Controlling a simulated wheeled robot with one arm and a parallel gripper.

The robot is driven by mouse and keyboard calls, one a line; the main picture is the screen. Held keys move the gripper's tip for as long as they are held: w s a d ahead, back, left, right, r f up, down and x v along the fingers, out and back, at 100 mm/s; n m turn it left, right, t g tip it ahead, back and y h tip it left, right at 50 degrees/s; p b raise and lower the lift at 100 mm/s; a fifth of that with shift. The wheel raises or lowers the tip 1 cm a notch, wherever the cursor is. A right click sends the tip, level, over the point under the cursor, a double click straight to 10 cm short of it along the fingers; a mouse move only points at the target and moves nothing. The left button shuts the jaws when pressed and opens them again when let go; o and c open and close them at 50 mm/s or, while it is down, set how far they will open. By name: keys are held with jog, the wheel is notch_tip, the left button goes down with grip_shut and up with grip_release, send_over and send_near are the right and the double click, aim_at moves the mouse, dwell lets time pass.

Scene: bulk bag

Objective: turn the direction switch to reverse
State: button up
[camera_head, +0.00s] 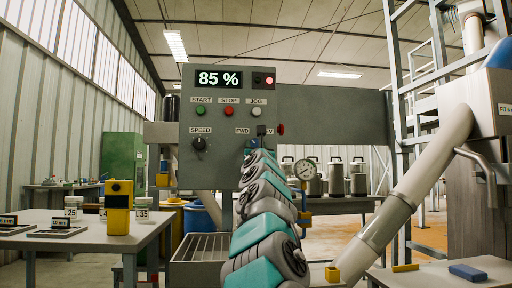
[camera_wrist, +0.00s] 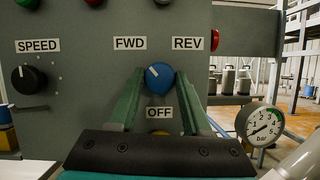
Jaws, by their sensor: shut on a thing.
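The direction switch is a round blue knob (camera_wrist: 159,76) on the grey control panel (camera_head: 225,165), between the FWD, REV and OFF labels. A pale mark on it seems to point up-left, toward FWD. The FWD label (camera_wrist: 129,43) is above left, the REV label (camera_wrist: 188,43) above right, and the OFF label (camera_wrist: 160,112) below. My gripper (camera_wrist: 159,83) is shut on the knob, with one green finger on each side. In the head view my arm covers most of the switch area.
The speed knob (camera_wrist: 28,78) is left of the switch. A red button (camera_wrist: 215,40) sticks out at the panel's right side. A pressure gauge (camera_wrist: 260,125) is at the lower right. The panel display (camera_head: 219,78) reads 85 %, with a red lamp lit beside it.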

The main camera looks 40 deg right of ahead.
grip_shut()
jog(key=shift+r+m, duration=0.15)
jog(key=shift+m, duration=0.15)
jog(key=m+p, duration=0.2)
jog(key=shift+a+r+g+h+p, duration=0.15)
jog(key=shift+g+h+p, duration=0.15)
jog(key=shift+g+h, duration=0.1)
jog(key=m+g+p, duration=0.1)
jog(key=m+p, duration=0.1)
jog(key=shift+w+m+h, duration=0.15)
jog(key=shift+m+h, duration=0.15)
jog(key=shift+h, duration=0.1)
jog(key=m+g+p, duration=0.1)
jog(key=m+p, duration=0.1)
jog(key=m, duration=0.1)
jog(key=m+g+h+p, duration=0.1)
jog(key=m+p, duration=0.2)
jog(key=shift+a+g, duration=0.1)
jog(key=shift+g, duration=0.3)
jog(key=m+g+p, duration=0.1)
jog(key=m, duration=0.1)
jog(key=m+p, duration=0.1)
jog(key=m, duration=0.2)
jog(key=shift+g+p, duration=0.3)
jog(key=shift+g, duration=0.1)
jog(key=shift+m+g, duration=0.6)
jog(key=shift+m, duration=0.9)
